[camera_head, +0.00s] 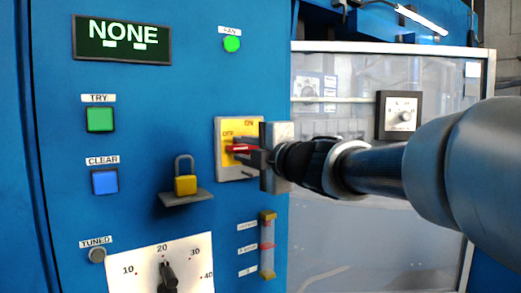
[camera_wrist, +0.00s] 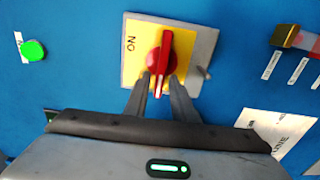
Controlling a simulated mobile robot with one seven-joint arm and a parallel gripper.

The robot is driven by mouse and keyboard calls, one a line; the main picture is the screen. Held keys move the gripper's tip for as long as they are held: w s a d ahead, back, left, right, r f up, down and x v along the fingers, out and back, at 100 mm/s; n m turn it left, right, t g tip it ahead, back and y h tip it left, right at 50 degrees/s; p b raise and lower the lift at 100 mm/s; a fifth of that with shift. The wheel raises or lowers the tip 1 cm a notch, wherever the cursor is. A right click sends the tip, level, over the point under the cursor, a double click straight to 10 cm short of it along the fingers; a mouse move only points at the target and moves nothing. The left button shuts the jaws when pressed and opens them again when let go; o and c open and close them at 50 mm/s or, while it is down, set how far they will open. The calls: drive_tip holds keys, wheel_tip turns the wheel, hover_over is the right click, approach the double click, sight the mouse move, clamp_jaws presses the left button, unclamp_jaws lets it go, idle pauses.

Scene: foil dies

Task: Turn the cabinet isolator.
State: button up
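The cabinet isolator (camera_head: 222,168) is a yellow plate on a grey backing with a red handle (camera_head: 238,149). In the head view the handle lies level, and ON is printed at the top of the plate, with another label at the upper left. In the wrist view the handle (camera_wrist: 165,50) stands upright in the picture on the yellow plate (camera_wrist: 134,62), with ON to its left. My gripper (camera_wrist: 161,80) has its two dark fingers either side of the handle's near end, with small gaps showing. Whether the fingers touch the handle is hard to see.
A yellow padlock (camera_head: 185,185) stands on a small grey shelf left of and below the isolator. A green FAN light (camera_head: 232,44) is above it, and a gauge with a red mark (camera_head: 267,246) below. Green and blue buttons and a dial are further left.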

drive_tip(key=shift+o, duration=0.2)
drive_tip(key=p+v, duration=0.2)
drive_tip(key=v, duration=1.5)
drive_tip(key=shift+p, duration=0.3)
drive_tip(key=shift+s+d, duration=0.15)
